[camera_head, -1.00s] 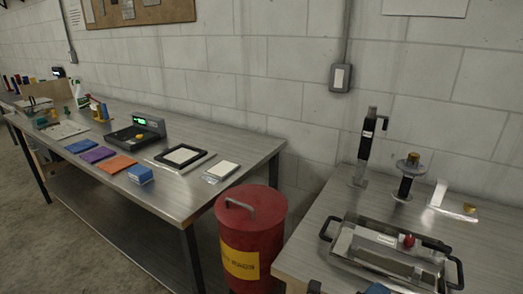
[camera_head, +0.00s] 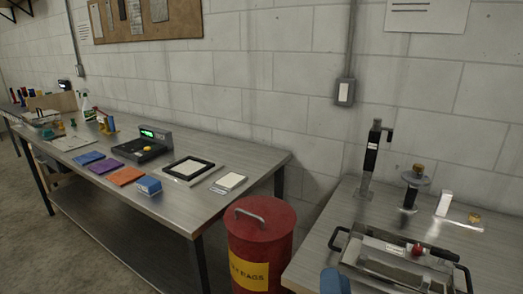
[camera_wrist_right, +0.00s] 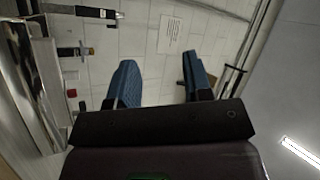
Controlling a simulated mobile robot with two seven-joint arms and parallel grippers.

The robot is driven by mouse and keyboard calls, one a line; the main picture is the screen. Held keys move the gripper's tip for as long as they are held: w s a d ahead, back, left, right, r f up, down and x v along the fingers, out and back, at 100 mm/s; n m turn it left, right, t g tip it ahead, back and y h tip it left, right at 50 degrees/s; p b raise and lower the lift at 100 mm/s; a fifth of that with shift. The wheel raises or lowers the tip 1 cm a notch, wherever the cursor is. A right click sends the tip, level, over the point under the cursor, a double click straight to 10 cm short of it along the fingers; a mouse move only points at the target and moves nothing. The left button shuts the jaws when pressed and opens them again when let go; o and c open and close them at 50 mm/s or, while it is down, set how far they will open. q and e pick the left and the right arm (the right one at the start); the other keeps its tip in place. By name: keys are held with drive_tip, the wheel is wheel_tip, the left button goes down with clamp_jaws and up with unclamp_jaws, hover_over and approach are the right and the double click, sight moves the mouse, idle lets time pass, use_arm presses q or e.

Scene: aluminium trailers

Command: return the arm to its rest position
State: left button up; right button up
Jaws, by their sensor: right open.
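My right gripper shows only in part at the bottom edge of the head view, as a blue piece (camera_head: 335,281) in front of the right bench. In the right wrist view my right gripper (camera_wrist_right: 161,82) is open, its two blue fingers wide apart with nothing between them. The fingers are seen against the block wall. My left gripper is in neither view.
The right bench (camera_head: 318,254) holds a metal tray (camera_head: 352,247) with black handles, a black upright tool (camera_head: 372,150) and a round-topped stand (camera_head: 416,178). A red bin (camera_head: 262,232) stands between it and the long left bench (camera_head: 235,203).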

wheel_tip(320, 180, down, 7)
drive_tip(key=s+n+g+y, duration=0.2)
drive_tip(key=n+g+y, duration=0.3)
drive_tip(key=n, duration=0.4)
drive_tip(key=s+d+f+n+g+h, duration=0.3)
drive_tip(key=s+d+f+g, duration=0.3)
drive_tip(key=s+d+f, duration=0.7)
wheel_tip(320, 180, down, 4)
drive_tip(key=shift+s+r+n+g+h, duration=0.1)
drive_tip(key=shift+s+n+g+h, duration=0.25)
drive_tip(key=shift+s+n, duration=0.45)
drive_tip(key=shift+s, duration=0.1)
